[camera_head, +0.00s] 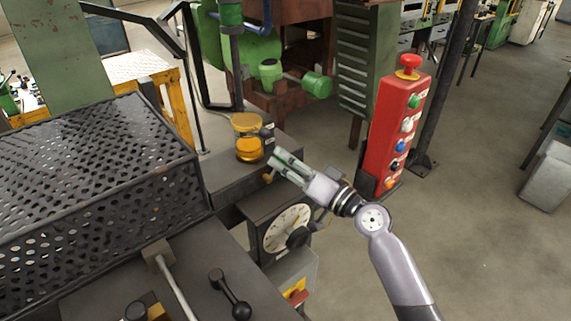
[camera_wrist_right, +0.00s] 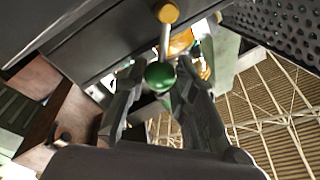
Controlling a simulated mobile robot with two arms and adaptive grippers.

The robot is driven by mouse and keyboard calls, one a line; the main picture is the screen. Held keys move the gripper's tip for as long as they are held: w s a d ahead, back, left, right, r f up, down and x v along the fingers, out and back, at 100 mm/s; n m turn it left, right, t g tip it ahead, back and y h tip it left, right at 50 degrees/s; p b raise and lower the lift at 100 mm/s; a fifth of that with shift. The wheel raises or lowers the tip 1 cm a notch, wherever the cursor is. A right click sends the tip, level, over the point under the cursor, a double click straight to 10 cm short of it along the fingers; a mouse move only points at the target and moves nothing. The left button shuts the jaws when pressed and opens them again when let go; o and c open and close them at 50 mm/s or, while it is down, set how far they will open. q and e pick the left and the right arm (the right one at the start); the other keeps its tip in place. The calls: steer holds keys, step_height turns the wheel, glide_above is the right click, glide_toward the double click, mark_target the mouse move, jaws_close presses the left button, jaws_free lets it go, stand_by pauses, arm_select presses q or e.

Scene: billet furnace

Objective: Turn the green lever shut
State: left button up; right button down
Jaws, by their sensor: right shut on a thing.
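The green lever shows in the right wrist view as a green ball knob (camera_wrist_right: 160,76) on a short metal rod, which runs up to a round orange hub (camera_wrist_right: 167,13). My right gripper (camera_wrist_right: 158,82) has its two dark fingers on either side of the green knob and is shut on it. In the head view my right gripper (camera_head: 280,160) is at the machine's dark housing, beside the yellow-orange cylinder, and mostly hides the lever. A small orange hub (camera_head: 268,177) shows just below the fingers. My left gripper is in neither view.
A yellow-orange cylinder (camera_head: 249,149) stands on the housing. A dial box (camera_head: 284,232) sits below my gripper. A red button post (camera_head: 399,125) stands right of my right arm. A perforated dark cover (camera_head: 90,165) fills the left. Open floor lies at right.

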steer(key=c, duration=1.3)
jaws_free()
steer(key=v, duration=1.2)
